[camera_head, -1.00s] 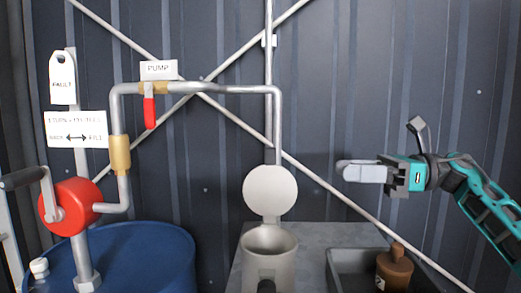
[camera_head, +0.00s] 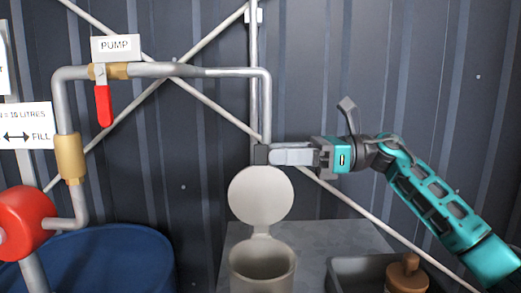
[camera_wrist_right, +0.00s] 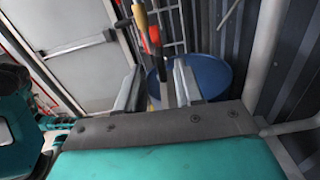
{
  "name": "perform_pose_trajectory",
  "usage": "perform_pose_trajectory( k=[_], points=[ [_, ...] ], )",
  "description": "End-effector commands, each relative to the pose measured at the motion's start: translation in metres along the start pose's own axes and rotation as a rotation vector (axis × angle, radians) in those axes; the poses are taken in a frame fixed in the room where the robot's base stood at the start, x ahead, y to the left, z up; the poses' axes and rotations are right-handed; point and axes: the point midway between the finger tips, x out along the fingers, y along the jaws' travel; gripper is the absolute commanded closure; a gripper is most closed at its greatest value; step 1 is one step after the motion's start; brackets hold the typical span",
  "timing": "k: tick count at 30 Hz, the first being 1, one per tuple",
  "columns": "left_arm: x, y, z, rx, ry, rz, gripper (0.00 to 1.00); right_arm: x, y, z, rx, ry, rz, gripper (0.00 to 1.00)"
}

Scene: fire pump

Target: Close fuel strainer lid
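The fuel strainer (camera_head: 262,268) is a pale grey cup at bottom centre of the head view. Its round lid (camera_head: 260,195) stands upright on a hinge at the back, so the strainer is open. My right gripper (camera_head: 265,154) reaches in from the right, with its fingertips just above the lid's top edge and in front of the vertical pipe. Whether it touches the lid cannot be told. In the right wrist view its two fingers (camera_wrist_right: 157,82) are apart with nothing held between them. My left gripper is not in view.
A pipe with a red-handled valve (camera_head: 104,105) and a PUMP sign (camera_head: 117,47) runs above and left. A blue drum (camera_head: 100,262) is at lower left.

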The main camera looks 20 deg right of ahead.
Motion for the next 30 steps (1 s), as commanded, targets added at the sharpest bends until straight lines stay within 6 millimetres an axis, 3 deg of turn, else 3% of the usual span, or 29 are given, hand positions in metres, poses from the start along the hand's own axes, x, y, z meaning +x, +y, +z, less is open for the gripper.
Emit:
perform_pose_trajectory(
  k=[3,7,19,30],
  points=[
    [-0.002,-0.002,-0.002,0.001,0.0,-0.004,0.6,0.021,0.001,0.002,-0.002,-0.001,0.003,0.64],
    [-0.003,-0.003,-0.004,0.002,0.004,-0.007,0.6,0.035,0.0,0.001,0.0,0.0,0.001,0.64],
    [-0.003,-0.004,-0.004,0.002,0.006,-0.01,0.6,0.043,0.0,0.0,0.0,0.0,0.0,0.64],
    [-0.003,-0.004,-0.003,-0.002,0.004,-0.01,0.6,0.043,0.0,0.0,0.0,0.0,-0.001,0.98]
  ],
)
